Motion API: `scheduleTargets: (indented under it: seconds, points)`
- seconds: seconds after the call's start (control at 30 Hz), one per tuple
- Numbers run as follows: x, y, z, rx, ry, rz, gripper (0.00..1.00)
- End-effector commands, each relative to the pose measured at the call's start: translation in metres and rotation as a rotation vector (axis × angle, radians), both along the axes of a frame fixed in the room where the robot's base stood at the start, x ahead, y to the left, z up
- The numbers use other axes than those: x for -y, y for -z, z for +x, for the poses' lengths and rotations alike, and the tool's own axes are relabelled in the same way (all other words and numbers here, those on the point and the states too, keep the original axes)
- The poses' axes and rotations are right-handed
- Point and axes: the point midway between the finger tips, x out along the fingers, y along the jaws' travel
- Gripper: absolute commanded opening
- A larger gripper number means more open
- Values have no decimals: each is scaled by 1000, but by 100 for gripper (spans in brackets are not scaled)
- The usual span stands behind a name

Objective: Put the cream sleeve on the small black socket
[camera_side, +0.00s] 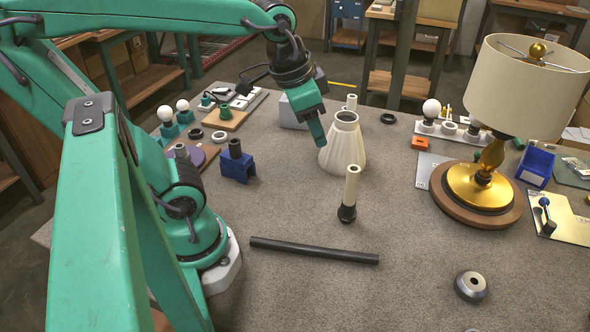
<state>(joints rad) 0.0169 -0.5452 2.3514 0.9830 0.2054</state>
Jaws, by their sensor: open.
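The cream sleeve (352,184) is a slim pale tube standing nearly upright on the table, with a dark opening at its top. Its lower end is on the small black socket (347,214), which shows as a black collar and foot beneath it. How deep the socket reaches inside the sleeve is hidden. My gripper (320,140) points down, up and to the left of the sleeve in the picture, in front of the white cone. It is apart from the sleeve and open, with nothing seen in it; the gap between its fingers is hard to make out.
A ribbed white cone (343,151) stands behind the sleeve. A blue holder with a black cylinder (237,165) is left, a black rod (314,250) lies in front, and a brass lamp (482,185) stands right. Bare table surrounds the sleeve's foot.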

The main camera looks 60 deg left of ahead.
Motion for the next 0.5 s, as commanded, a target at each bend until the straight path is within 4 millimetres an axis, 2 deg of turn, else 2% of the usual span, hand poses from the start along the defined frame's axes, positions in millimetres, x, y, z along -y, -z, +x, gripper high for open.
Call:
scheduleTargets:
  seconds: [0.2,0.5]
  points:
    - [-3,4,-23,100,-143,-57,44]
    - [-4,7,-31,139,-208,-87,44]
